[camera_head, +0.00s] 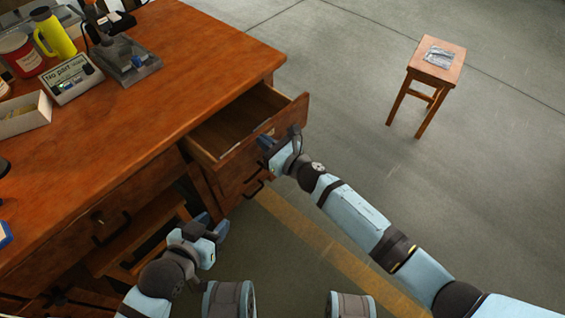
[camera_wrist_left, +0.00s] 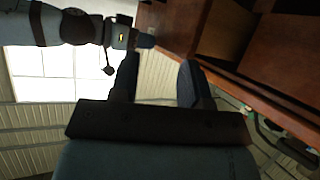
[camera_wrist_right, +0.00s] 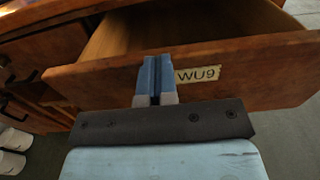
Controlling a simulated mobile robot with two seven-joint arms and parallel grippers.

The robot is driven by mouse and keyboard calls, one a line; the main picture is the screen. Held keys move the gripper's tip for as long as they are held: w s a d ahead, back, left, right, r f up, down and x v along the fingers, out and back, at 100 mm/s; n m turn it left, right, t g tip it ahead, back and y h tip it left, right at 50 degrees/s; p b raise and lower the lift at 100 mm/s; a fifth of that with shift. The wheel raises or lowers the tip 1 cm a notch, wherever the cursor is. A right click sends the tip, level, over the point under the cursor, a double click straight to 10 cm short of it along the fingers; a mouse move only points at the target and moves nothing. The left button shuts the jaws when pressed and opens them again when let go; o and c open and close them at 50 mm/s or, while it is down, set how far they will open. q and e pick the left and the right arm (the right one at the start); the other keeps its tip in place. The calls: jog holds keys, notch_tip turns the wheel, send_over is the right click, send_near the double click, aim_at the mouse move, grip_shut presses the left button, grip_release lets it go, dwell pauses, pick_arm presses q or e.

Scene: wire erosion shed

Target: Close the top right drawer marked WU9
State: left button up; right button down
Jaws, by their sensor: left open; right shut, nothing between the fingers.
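The top right drawer (camera_head: 290,115) of the wooden desk is pulled out and looks empty inside. In the right wrist view its front (camera_wrist_right: 250,75) bears a label marked WU9 (camera_wrist_right: 198,74). My right gripper (camera_head: 266,152) is shut and empty, with its fingertips (camera_wrist_right: 156,80) at the drawer front, just left of the label; I cannot tell if they touch it. My left gripper (camera_head: 220,225) is open and empty, low in front of the desk. In the left wrist view its two fingers (camera_wrist_left: 160,80) are apart.
A stool (camera_head: 437,62) stands on open floor to the right.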

aim_at(253, 134)
jog(key=b+x, duration=0.1)
jog(key=x, duration=0.3)
jog(key=shift+w+a+f+b, duration=0.15)
jog(key=shift+w+f+b, duration=0.05)
jog(key=shift+b, duration=0.15)
pick_arm(q)
jog(key=w+d+r+t+h+b, duration=0.2)
jog(key=d+r+t, duration=0.1)
jog(key=r, duration=0.3)
jog(key=shift+w+t+h+b, duration=0.25)
jog(key=shift+t+h+b, duration=0.05)
pick_arm(e)
jog(key=shift+r+x, duration=0.2)
jog(key=shift+x, duration=2.7)
pick_arm(q)
jog(key=shift+d, duration=0.1)
